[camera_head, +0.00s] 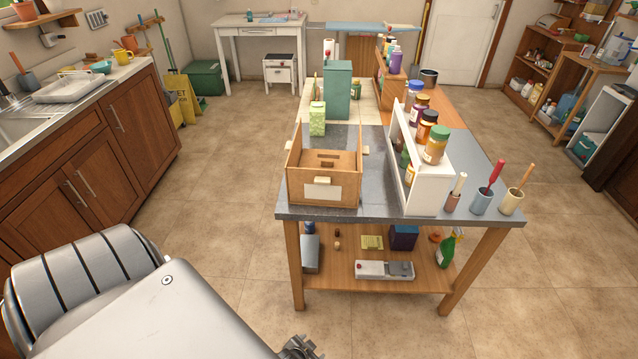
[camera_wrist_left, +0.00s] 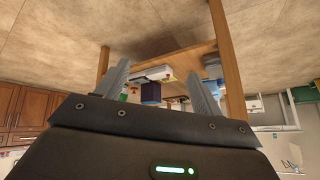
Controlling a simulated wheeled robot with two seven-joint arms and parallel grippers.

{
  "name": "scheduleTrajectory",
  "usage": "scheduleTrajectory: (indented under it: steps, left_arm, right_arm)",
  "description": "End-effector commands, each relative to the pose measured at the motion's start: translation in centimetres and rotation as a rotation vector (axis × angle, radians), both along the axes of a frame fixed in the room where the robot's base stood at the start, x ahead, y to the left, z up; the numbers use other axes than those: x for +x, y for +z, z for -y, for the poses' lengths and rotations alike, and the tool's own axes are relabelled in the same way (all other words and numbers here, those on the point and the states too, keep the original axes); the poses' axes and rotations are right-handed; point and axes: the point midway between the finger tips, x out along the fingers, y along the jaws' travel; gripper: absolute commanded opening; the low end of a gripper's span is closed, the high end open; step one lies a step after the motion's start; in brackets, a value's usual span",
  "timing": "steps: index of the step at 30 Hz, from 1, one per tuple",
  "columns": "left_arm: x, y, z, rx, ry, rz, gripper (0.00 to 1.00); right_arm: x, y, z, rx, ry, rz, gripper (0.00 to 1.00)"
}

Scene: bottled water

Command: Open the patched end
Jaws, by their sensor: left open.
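A wooden box (camera_head: 346,191) stands on the grey tabletop. A pale patch (camera_head: 322,191) is on its near end, which stands upright. A small wooden piece (camera_head: 327,161) shows inside or at the back of the box, and small pale tabs stick out at its sides. My left arm comes in at the lower left. Only part of my left gripper (camera_head: 300,347) shows at the bottom edge, below and in front of the table. In the left wrist view its two fingers (camera_wrist_left: 158,69) are apart with nothing between them. My right gripper is not in view.
A white rack (camera_head: 428,187) of jars stands right of the box, with cups (camera_head: 482,203) of tools beyond it. A green patterned carton (camera_head: 317,119) and a teal container (camera_head: 337,92) stand behind. The lower shelf (camera_head: 340,277) holds several items. Floor left of the table is clear.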

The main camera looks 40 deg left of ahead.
Motion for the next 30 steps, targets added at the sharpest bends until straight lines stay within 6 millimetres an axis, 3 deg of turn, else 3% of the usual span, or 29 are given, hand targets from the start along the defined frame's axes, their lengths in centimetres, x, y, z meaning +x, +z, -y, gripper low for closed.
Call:
scheduleTrajectory:
  steps: [1,3,5,6,9,13,15,18,25,30]
  left_arm:
    - [5.2,4.0,-0.5,0.012,0.045,0.130,0.67]
    - [11.0,10.3,-2.0,0.037,0.115,0.299,0.67]
    - [14.7,16.1,-3.6,0.058,0.182,0.437,0.67]
    - [16.4,19.9,-4.8,0.070,0.228,0.522,0.67]
    - [18.8,28.7,-7.7,0.095,0.340,0.707,0.67]
    - [19.1,36.7,-10.6,0.115,0.453,0.870,0.67]
    - [18.7,39.2,-11.5,0.119,0.492,0.923,0.67]
    - [18.4,41.1,-12.2,0.124,0.521,0.962,0.67]
    - [18.7,41.8,-12.7,0.125,0.528,0.973,0.67]
    - [20.6,41.9,-14.0,0.126,0.525,0.972,0.67]
  right_arm:
    - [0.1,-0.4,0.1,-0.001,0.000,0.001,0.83]
    - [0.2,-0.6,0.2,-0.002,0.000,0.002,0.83]
    - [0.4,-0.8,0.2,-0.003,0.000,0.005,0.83]
    - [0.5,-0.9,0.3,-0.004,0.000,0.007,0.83]
    - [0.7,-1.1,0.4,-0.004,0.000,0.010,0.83]
    - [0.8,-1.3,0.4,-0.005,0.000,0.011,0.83]
    - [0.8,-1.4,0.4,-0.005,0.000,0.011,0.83]
    - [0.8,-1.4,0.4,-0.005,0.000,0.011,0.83]
    - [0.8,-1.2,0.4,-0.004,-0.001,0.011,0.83]
    - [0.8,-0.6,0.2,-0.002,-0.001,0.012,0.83]
